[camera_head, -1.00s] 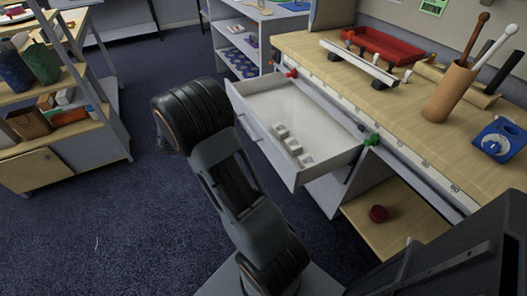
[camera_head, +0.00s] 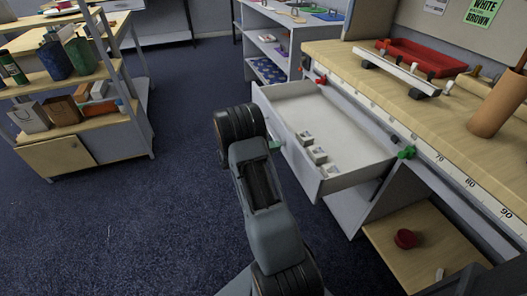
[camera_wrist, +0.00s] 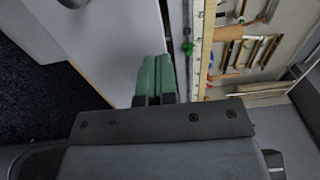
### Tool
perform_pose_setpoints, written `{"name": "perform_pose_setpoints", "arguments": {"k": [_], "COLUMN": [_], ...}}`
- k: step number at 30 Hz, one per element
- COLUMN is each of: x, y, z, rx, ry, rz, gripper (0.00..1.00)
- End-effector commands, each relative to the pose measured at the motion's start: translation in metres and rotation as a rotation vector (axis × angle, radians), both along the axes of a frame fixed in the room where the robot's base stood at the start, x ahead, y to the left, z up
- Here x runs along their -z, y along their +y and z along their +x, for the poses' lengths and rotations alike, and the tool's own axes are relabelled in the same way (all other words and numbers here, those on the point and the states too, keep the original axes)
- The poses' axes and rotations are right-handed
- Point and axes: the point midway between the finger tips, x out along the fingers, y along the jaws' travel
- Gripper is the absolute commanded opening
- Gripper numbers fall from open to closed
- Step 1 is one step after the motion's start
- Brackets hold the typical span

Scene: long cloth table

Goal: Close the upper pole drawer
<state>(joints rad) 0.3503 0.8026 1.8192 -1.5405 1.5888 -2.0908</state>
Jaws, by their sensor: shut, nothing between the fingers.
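The open white drawer (camera_head: 345,133) juts out from under the wooden workbench in the head view. Several small pale blocks (camera_head: 317,154) sit in it near its front. My gripper's green fingertips (camera_head: 275,144) show just outside the drawer's front panel, partly hidden behind my arm. In the wrist view my gripper (camera_wrist: 155,78) has its green fingers side by side and shut with nothing held. A pale panel (camera_wrist: 115,40), apparently part of the drawer, lies left of and beyond the fingers. Whether they touch it I cannot tell.
The workbench (camera_head: 440,118) has a measuring strip, a green knob (camera_head: 407,152) and a red knob (camera_head: 320,80) along its edge. A red tray (camera_head: 420,55) lies on top. An open compartment below holds a red round object (camera_head: 405,238). A shelf cart (camera_head: 75,110) stands left; carpet between is clear.

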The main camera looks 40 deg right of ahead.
Motion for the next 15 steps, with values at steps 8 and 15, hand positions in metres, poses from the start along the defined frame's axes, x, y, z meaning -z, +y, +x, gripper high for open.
{"name": "perform_pose_setpoints", "arguments": {"k": [8,15], "x": [0.001,0.0], "y": [-0.035,-0.046], "z": [-0.015,-0.019], "rx": [0.002,0.0], "ry": [-0.001,0.0], "rz": [0.0,0.001], "gripper": [0.0,0.0]}}
